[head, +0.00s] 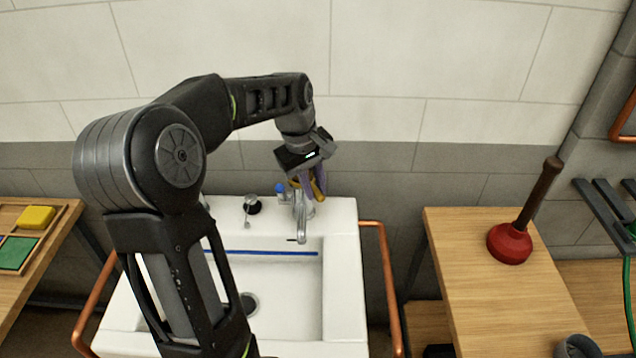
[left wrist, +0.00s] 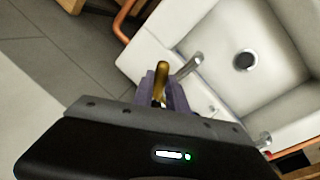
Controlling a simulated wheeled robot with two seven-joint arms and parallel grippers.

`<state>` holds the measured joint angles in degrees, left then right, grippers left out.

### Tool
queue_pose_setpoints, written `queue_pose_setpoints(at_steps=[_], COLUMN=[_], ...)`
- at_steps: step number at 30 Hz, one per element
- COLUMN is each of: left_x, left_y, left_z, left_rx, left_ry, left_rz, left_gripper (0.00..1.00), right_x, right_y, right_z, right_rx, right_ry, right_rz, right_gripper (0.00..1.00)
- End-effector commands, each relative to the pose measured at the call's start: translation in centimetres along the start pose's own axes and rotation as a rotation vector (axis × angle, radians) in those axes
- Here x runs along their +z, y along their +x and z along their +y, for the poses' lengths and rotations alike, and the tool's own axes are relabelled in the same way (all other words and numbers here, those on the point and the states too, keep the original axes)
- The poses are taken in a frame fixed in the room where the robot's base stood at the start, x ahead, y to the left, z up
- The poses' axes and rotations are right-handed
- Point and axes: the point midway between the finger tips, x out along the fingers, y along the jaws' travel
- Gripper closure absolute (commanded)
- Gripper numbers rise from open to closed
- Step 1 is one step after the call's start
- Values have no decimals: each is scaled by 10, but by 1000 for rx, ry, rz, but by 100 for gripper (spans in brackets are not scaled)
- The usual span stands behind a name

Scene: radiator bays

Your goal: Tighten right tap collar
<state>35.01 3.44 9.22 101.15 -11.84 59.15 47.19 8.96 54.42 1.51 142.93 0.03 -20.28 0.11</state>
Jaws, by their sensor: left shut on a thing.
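The white sink (head: 343,250) stands against the wall. My left gripper (head: 308,190) reaches down over its back right corner, at the right tap (head: 302,222). Its purple fingers are shut on a brass-yellow collar (head: 320,189), which they partly hide. In the left wrist view the collar (left wrist: 161,78) stands between the fingertips (left wrist: 162,92), beside the chrome spout (left wrist: 188,66). How the collar sits on the tap is hidden by the fingers. My right gripper is in neither view.
A small chrome fitting with a black base (head: 253,205) and a blue knob (head: 280,188) are left of the tap. Copper rails (head: 392,300) flank the sink. A red plunger (head: 510,243) stands on the right wooden table (head: 470,290). A wooden tray (head: 60,225) is at left.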

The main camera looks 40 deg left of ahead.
Motion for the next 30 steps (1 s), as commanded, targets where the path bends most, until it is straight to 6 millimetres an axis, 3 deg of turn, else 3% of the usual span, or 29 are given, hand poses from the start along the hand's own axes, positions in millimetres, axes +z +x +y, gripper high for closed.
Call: queue_pose_setpoints(at_steps=[30], left_x=[-10], left_y=[-6], left_z=[-29], left_rx=[-1], left_ry=[470], left_rz=[-93], left_gripper=[100], right_x=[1], right_y=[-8], right_z=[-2], right_rx=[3], right_ry=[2], right_rz=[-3], right_gripper=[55])
